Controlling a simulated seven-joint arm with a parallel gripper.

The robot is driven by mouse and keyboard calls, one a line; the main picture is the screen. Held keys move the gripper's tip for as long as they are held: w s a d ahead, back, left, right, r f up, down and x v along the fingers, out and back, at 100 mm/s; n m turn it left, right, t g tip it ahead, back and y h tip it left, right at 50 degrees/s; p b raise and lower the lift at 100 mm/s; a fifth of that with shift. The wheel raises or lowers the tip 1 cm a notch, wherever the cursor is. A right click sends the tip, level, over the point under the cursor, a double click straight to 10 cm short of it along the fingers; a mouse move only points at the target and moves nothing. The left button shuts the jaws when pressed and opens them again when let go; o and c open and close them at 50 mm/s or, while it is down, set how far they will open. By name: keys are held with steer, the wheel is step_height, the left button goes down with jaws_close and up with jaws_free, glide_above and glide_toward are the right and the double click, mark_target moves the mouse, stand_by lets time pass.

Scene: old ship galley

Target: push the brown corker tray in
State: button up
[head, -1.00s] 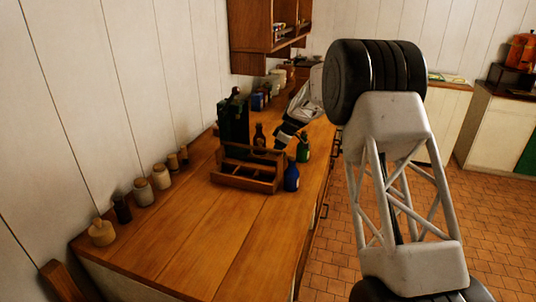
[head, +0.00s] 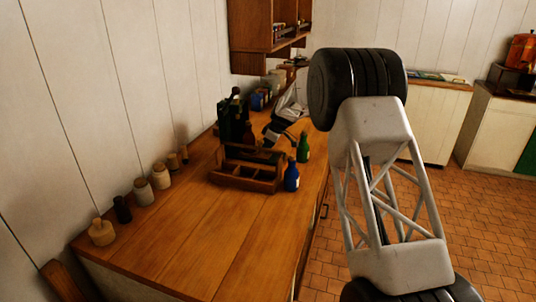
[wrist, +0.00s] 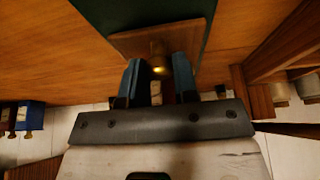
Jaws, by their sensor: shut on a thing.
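The brown corker tray (wrist: 158,42) shows in the wrist view as a flat brown piece in front of the dark green corker body (wrist: 150,10). My gripper (wrist: 158,68) has its two blue fingers a little apart at the tray's near edge, closed on it, with a small yellow glint between the tips. In the head view the dark corker (head: 225,122) stands behind the wooden bottle caddy. The tray and fingertips are mostly hidden there by the caddy.
The wooden caddy (head: 243,182) stands in front of the corker. A blue bottle (head: 291,176) and a green bottle (head: 303,148) stand at its right. Several small jars (head: 143,192) line the wall. The near counter (head: 190,240) is clear.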

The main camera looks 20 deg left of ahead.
steer(key=shift+a, duration=2.6)
steer(key=o, duration=0.9)
steer(key=shift+r, duration=3.5)
steer(key=shift+d+r, duration=0.1)
